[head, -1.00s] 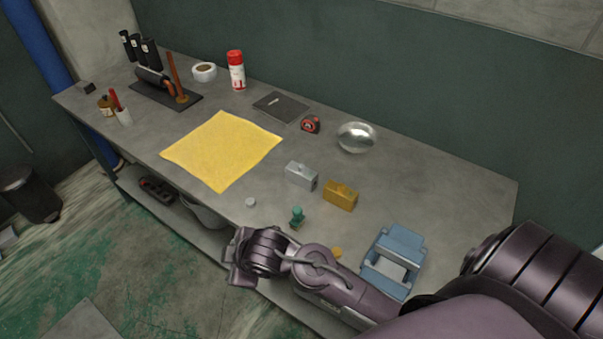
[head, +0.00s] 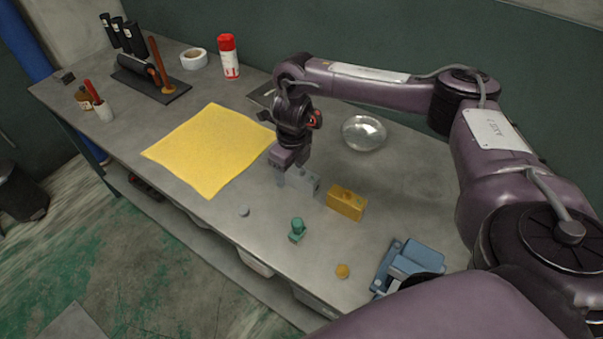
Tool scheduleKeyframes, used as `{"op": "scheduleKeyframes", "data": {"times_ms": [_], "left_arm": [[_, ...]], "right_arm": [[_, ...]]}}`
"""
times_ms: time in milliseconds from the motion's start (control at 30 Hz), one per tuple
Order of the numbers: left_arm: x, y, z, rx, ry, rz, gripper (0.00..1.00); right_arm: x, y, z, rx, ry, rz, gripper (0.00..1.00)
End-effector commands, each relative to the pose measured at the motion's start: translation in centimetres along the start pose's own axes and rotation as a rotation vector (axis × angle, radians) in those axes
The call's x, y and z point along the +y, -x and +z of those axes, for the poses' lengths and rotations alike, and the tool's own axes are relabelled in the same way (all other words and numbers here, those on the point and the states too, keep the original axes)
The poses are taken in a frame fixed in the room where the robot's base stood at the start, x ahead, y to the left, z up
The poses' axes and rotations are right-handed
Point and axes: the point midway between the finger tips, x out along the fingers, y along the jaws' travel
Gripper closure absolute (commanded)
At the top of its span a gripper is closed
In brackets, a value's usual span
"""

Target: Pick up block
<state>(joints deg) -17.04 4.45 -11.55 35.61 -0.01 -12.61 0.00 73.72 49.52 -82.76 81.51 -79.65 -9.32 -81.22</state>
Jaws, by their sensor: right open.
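A silver-grey metal block (head: 305,181) lies on the workbench, partly hidden behind my right gripper. A golden-yellow block (head: 346,203) lies just to its right, fully in view. My right gripper (head: 283,176) points down at the left end of the grey block. It is open; its fingers are small here, and whether they touch the block cannot be told. My left gripper is out of view.
A yellow cloth (head: 208,150) lies left of the blocks. A green valve-like piece (head: 297,229), a grey cap (head: 244,211) and a yellow cap (head: 342,271) stand near the front edge. A shiny bowl (head: 364,133) and blue vise (head: 408,266) are at right.

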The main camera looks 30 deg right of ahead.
Motion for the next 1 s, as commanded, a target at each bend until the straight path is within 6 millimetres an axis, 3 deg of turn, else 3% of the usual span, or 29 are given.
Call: {"op": "scheduleKeyframes", "data": {"times_ms": [33, 133, 400, 800, 1000], "left_arm": [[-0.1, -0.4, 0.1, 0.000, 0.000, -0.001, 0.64], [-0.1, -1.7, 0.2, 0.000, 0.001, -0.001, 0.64], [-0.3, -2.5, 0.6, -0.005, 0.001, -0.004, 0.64], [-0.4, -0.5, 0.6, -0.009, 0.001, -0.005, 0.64], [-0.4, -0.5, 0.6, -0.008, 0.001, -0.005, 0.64]], "right_arm": [[-1.7, 0.7, -0.6, 0.022, 0.004, -0.011, 0.38], [-3.3, 0.3, -1.7, 0.056, 0.016, -0.014, 0.38], [-3.5, -2.0, -2.0, 0.065, 0.019, -0.011, 0.38], [-4.3, -6.6, -1.2, 0.064, 0.019, -0.013, 0.38], [-4.3, -7.2, -1.2, 0.061, 0.019, -0.014, 0.38]]}}
